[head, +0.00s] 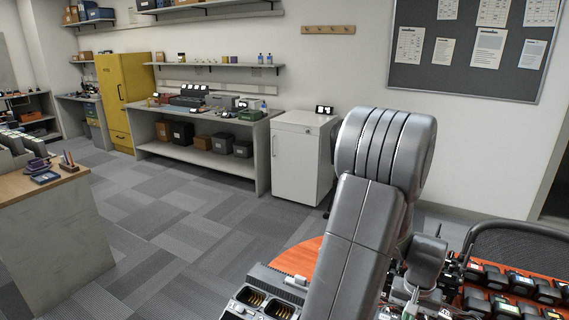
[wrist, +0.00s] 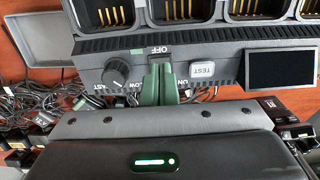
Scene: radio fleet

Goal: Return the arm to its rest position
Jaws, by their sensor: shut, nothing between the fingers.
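My arm (head: 364,210) rises large and grey in the head view, bent at a thick joint over the orange work surface. My gripper (wrist: 159,70) shows in the wrist view as two green fingers held together, with nothing between them. Its tips overlap the front panel of a grey charger (wrist: 225,48), just below the switch marked OFF (wrist: 159,51). I cannot tell whether they touch it. A black knob (wrist: 116,72) is left of the fingers, and a white TEST button (wrist: 202,70) is right of them. The gripper is not clearly visible in the head view.
The charger's empty bays (head: 256,298) also show in the head view. Several radios (head: 510,285) stand at the right. Loose cables (wrist: 45,110) lie left of the fingers. A white cabinet (head: 299,160) and a workbench (head: 205,125) stand along the wall. The carpet (head: 165,230) is clear.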

